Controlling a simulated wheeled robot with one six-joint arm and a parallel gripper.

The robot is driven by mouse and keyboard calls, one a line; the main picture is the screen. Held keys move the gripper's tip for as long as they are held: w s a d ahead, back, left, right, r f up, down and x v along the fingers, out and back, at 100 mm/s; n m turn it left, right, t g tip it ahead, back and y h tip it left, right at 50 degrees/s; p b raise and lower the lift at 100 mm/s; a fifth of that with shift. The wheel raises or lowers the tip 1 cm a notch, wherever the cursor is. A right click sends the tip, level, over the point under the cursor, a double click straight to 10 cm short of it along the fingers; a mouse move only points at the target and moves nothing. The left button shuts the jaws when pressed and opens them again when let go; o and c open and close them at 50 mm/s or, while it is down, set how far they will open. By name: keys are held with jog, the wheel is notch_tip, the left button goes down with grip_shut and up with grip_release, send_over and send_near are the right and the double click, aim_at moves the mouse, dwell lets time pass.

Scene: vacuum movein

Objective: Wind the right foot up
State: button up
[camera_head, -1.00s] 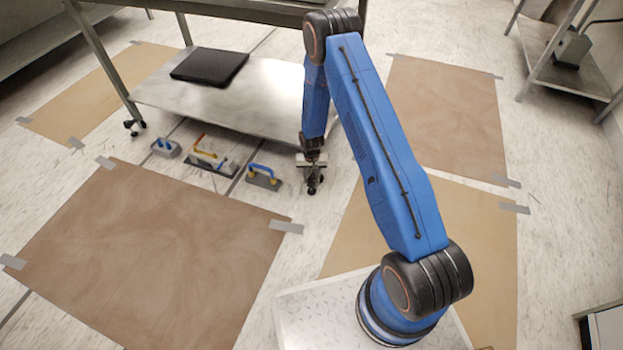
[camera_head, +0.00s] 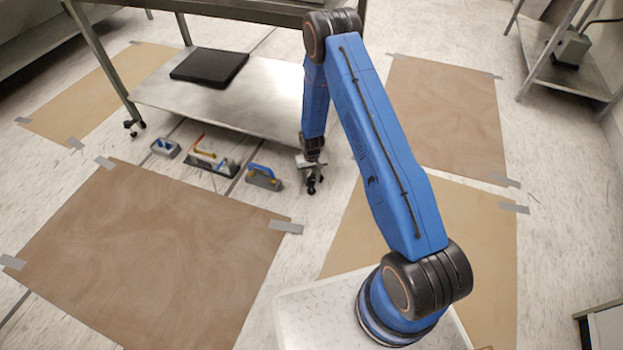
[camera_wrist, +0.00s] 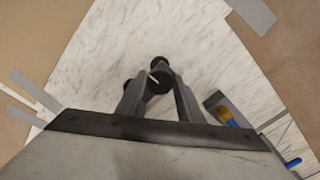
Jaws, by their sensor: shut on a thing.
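The right foot (camera_head: 312,186) is a small black foot under the near right corner of the steel table (camera_head: 230,92). My gripper (camera_head: 311,168) is down at this foot, below the lower shelf's corner. In the wrist view, my gripper's two grey fingers (camera_wrist: 158,88) are shut on the right foot, whose round black parts (camera_wrist: 159,64) show between and just beyond the fingertips. The foot's height above or contact with the floor cannot be told. The left foot (camera_head: 133,127) stands on the floor at the table's other near corner.
A black flat case (camera_head: 209,66) lies on the lower shelf. Taped brown sheets (camera_head: 150,245) cover the nearby floor.

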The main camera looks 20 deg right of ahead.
aim_at(311, 180)
jog(key=o, duration=1.1)
jog(key=shift+r, duration=0.1)
notch_tip(311, 180, up, 17)
jog(key=shift+r, duration=0.15)
